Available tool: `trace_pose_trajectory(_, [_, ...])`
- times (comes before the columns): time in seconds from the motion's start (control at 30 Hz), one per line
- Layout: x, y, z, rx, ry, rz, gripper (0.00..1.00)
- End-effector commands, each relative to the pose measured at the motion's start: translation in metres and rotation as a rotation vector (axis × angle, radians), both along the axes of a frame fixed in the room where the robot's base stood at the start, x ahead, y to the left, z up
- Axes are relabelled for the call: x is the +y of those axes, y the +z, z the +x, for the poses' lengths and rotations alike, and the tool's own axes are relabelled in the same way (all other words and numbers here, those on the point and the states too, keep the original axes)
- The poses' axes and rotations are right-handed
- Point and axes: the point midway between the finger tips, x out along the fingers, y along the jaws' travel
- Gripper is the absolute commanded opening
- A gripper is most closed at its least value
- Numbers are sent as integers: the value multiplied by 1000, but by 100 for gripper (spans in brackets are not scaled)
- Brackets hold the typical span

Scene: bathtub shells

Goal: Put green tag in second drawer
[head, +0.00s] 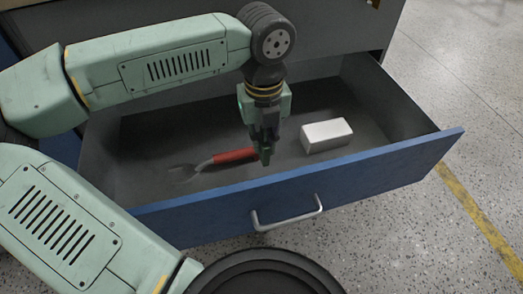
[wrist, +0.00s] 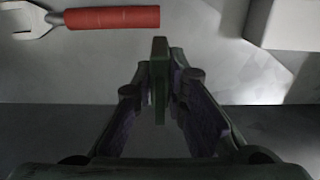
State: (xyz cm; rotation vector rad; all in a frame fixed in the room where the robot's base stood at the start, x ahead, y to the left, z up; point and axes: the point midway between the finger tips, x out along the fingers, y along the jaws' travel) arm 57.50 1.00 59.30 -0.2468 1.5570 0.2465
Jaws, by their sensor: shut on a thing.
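An open drawer with a blue front (head: 360,180) and a silver handle (head: 287,213) fills the middle of the head view. My gripper (head: 264,150) points down over the drawer's inside, near the front panel. It is shut on the green tag (head: 265,156), a thin upright green piece that also shows between the fingertips in the wrist view (wrist: 159,80). I cannot tell from the pictures how high the tag is above the drawer floor.
In the drawer lie a wrench with a red handle (head: 234,156), just left of my gripper, and a white block (head: 326,135) to its right. They also show in the wrist view as the red handle (wrist: 112,18) and the block (wrist: 290,25). The drawer's left part has bare floor.

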Motion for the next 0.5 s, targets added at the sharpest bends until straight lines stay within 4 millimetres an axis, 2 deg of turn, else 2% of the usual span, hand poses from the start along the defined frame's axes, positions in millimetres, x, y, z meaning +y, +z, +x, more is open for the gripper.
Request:
trace_pose_trajectory(0.17, [0, -15, 0, 1, 0, 0, 0])
trace_pose_trajectory(0.4, [0, -46, 0, 2, -1, -1, 0])
trace_pose_trajectory(0.5, [0, -47, 0, -1, 0, 0, 0])
